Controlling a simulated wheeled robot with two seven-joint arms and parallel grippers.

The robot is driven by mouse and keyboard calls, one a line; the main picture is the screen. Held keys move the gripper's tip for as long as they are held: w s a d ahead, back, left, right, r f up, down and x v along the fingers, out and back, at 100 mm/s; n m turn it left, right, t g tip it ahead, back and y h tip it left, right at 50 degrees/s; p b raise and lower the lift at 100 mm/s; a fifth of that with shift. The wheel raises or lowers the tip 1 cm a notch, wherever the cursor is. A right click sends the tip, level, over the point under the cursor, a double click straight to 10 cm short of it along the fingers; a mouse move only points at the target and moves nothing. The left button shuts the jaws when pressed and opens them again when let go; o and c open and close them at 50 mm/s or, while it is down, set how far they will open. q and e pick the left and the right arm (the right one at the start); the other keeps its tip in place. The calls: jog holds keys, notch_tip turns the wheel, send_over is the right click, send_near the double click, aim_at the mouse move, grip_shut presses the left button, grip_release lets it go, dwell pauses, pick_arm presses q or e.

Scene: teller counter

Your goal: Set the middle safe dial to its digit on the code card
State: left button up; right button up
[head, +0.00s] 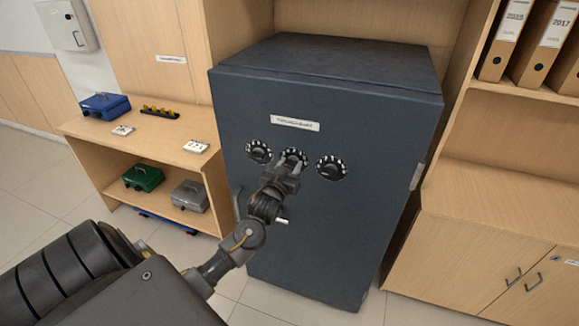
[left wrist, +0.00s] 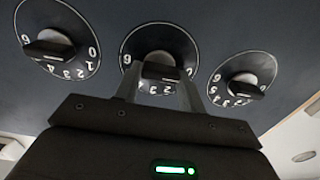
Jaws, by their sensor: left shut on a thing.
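The dark safe (head: 318,215) stands in the middle of the head view with three black dials in a row on its door. My left gripper (head: 291,168) is at the middle dial (head: 293,155), which it partly covers. In the left wrist view its two fingers (left wrist: 158,88) are shut on the knob of the middle dial (left wrist: 160,71). The left dial (head: 258,151) and right dial (head: 331,168) are untouched. White cards (head: 196,146) lie on the side shelf; I cannot read their digits. My right gripper is not in view.
A wooden side shelf (head: 150,150) at the left holds a blue cash box (head: 105,105), a green box (head: 143,178) and a grey box (head: 189,195). A cabinet (head: 490,240) with binders (head: 545,40) above it stands at the right.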

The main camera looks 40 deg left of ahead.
pick_arm(q)
jog(key=shift+r+m+p, duration=0.2)
jog(key=shift+m+p, duration=0.75)
jog(key=shift+m, duration=0.25)
jog(key=m+p, duration=0.2)
jog(key=m, duration=0.1)
jog(key=shift+d+m, duration=0.1)
jog(key=shift+m, duration=0.2)
jog(key=m+p, duration=0.2)
jog(key=m, duration=0.1)
jog(key=shift+m, duration=0.4)
jog(key=shift+d+f+m+p, duration=0.15)
jog(key=shift+m+p, duration=0.35)
jog(key=shift+m, duration=0.4)
jog(key=o, duration=1)
jog(key=shift+w, duration=0.1)
